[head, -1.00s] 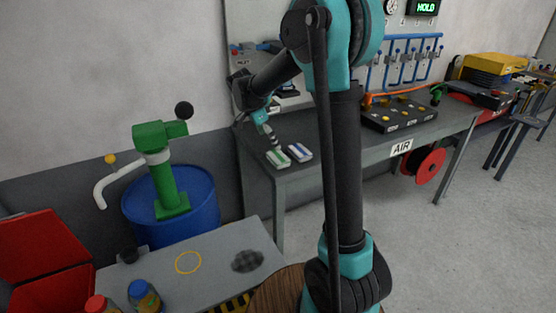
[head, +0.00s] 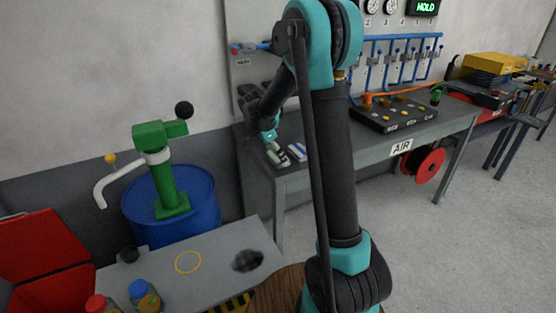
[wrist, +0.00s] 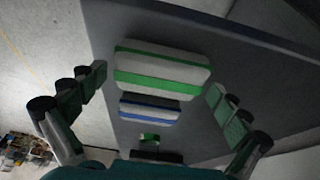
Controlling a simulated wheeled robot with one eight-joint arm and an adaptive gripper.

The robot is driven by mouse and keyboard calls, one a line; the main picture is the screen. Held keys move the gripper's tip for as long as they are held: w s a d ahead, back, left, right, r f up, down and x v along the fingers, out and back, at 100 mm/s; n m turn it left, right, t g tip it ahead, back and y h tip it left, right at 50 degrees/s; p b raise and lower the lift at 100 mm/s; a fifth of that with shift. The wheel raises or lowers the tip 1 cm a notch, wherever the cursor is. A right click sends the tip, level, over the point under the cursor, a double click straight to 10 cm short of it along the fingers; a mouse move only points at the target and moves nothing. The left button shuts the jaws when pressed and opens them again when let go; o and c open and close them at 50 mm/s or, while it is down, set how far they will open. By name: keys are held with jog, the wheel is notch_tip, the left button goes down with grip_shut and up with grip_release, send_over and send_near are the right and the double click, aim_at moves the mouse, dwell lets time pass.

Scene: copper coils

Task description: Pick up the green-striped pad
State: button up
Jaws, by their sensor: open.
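The green-striped pad (wrist: 160,69) is a pale block with green bands, lying on the dark grey bench top. In the wrist view it sits between and beyond my open fingers, apart from both. In the head view the green-striped pad (head: 281,159) shows at the bench's left end, just below my gripper (head: 270,138), which partly covers it. In the wrist view my gripper (wrist: 156,100) is open and empty. A blue-striped pad (wrist: 150,109) lies beside the green one; in the head view the blue-striped pad (head: 298,152) is to its right.
The bench (head: 345,154) carries a black tray (head: 393,114) with yellow pieces, farther right. A blue drum (head: 198,207) with a green pump (head: 165,175) stands left of the bench. A low grey table (head: 215,268) is in front. The bench top between pads and tray is partly hidden by my arm.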

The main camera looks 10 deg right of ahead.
jog(key=c, duration=0.8)
jog(key=shift+r, duration=0.1)
notch_tip(320, 180, up, 20)
jog(key=shift+f, duration=0.1)
